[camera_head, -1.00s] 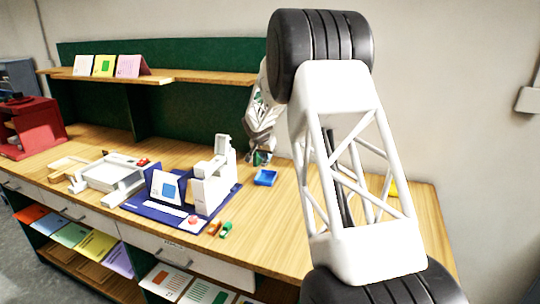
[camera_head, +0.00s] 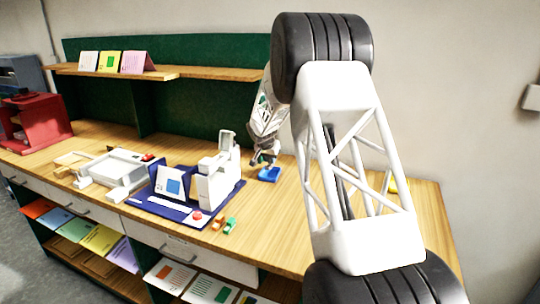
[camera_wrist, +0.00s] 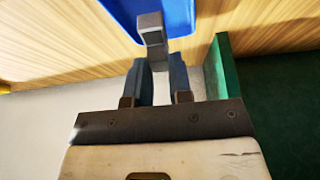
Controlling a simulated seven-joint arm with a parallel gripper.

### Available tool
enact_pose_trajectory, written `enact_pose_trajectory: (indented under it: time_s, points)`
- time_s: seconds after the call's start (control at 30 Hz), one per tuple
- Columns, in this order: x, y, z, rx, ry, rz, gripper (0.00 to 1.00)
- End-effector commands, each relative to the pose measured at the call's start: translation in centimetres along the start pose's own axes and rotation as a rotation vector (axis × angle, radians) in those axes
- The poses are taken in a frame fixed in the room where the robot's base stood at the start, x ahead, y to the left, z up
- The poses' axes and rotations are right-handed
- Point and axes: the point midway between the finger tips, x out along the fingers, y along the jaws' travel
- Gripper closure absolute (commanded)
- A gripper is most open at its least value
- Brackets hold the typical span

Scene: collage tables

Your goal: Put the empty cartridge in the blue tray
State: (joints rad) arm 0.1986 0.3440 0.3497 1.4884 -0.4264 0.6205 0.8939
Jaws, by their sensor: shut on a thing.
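The blue tray (camera_head: 270,175) lies on the wooden table, right of the white device on its dark blue base. It also shows at the top of the wrist view (camera_wrist: 184,14). My gripper (camera_head: 264,160) is at the tray's far edge in the head view. In the wrist view my gripper (camera_wrist: 160,62) is shut on a small grey block, the cartridge (camera_wrist: 152,34). The cartridge's far end overlaps the tray in that view. I cannot tell how high it is above the tray, or whether it is empty.
Small orange (camera_head: 217,223) and green (camera_head: 230,226) pieces lie at the table's front edge, by the white device (camera_head: 218,178). A green back panel (camera_head: 190,115) with a shelf stands behind. The table around the tray's right side looks clear.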

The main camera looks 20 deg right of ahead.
Motion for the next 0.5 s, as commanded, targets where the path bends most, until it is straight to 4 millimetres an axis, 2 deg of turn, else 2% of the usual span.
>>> enact_pose_trajectory:
  time_s: [0.5]
  points:
    - [2.7, 0.0, 1.3, 0.000, 0.000, 0.000, 0.92]
